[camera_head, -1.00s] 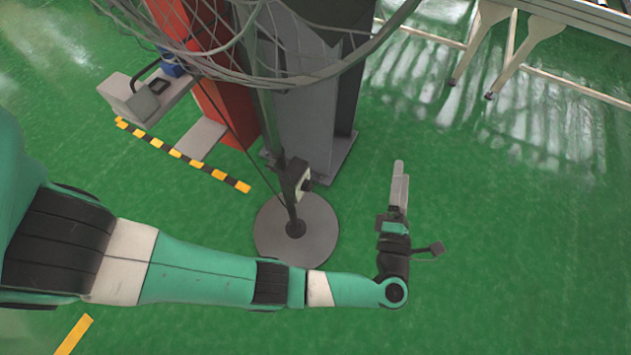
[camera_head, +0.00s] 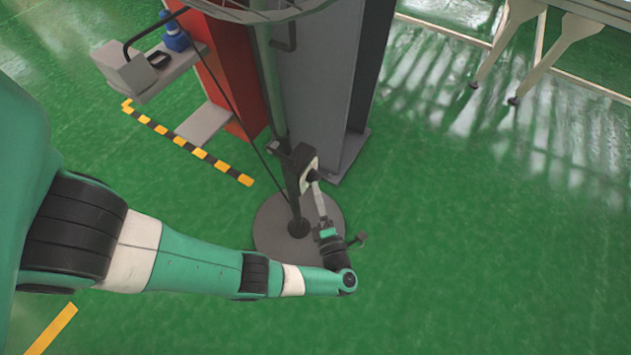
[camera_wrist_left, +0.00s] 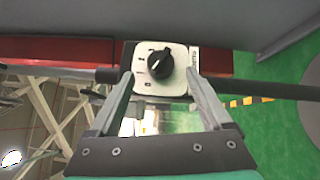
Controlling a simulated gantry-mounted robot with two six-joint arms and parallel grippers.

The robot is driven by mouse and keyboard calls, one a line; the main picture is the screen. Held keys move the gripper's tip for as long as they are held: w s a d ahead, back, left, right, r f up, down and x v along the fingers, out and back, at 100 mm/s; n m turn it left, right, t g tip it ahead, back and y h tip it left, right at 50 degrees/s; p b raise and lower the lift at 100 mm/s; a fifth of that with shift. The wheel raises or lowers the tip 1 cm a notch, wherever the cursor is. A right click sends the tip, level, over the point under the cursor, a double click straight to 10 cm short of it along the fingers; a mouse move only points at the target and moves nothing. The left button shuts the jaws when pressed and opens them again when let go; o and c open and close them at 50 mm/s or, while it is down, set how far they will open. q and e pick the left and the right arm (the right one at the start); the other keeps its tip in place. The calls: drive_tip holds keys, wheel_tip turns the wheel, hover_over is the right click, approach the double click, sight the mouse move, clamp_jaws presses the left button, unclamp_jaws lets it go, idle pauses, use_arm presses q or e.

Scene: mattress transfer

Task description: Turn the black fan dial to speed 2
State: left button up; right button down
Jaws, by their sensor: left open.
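The black fan dial (camera_wrist_left: 160,65) sits on a white plate (camera_wrist_left: 176,87) with numbers along its left side, in the left wrist view. I cannot tell for sure which number it points at. In the head view the fan's control box (camera_head: 309,166) is on the pole, and the dial is too small to make out. My left gripper (camera_head: 316,182) is open and faces the box from the front right. In the left wrist view its fingers (camera_wrist_left: 158,76) frame the plate, with the dial between and slightly beyond their tips. My right gripper is not seen.
The fan's pole (camera_head: 272,95) rises from a round grey base (camera_head: 268,226) on the green floor. Behind it stand a grey and a red panel (camera_head: 225,85). A grey shelf (camera_head: 182,66) with a blue object is at upper left.

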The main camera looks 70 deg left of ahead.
sight(314, 177)
use_arm(q)
drive_tip(key=shift+w+a, duration=0.2)
drive_tip(key=shift+a, duration=1.75)
drive_tip(key=shift+r, duration=0.1)
clamp_jaws()
